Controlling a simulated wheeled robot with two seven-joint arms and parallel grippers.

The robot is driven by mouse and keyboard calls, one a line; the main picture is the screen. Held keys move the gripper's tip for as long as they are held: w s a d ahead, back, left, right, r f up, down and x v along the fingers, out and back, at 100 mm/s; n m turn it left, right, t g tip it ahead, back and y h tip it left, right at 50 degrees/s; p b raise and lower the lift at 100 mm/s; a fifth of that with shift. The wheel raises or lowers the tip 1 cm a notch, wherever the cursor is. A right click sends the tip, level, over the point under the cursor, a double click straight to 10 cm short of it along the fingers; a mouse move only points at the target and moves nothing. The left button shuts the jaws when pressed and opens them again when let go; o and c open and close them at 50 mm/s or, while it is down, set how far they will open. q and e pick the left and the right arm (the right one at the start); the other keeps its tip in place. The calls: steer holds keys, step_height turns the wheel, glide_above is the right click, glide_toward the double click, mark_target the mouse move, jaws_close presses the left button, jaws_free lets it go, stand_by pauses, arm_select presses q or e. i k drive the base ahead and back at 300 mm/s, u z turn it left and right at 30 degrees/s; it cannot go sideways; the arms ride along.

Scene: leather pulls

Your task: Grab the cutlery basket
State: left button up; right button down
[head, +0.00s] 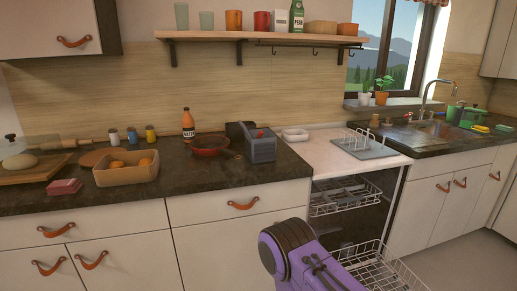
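I cannot pick out the cutlery basket for certain. A blue-grey box (262,148) with a small red spot on top stands on the dark counter, right of the red pan; I cannot tell if it is the basket or an appliance. The open dishwasher (404,196) shows an upper wire rack (345,197) and a pulled-out lower wire rack (385,268). Part of the lower rack is hidden behind a purple link of my arm at the bottom centre. Neither of my grippers shows in the head view.
On the counter are a wooden crate of oranges (127,174), a red pan (210,145), an orange bottle (188,125) and a small white dish (295,135). A dish rack (365,146) stands above the dishwasher. The sink (435,130) is at right.

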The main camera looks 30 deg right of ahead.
mark_target(263, 150)
steer(key=u, duration=0.75)
steer(key=i, duration=1.4)
steer(key=z, duration=2.4)
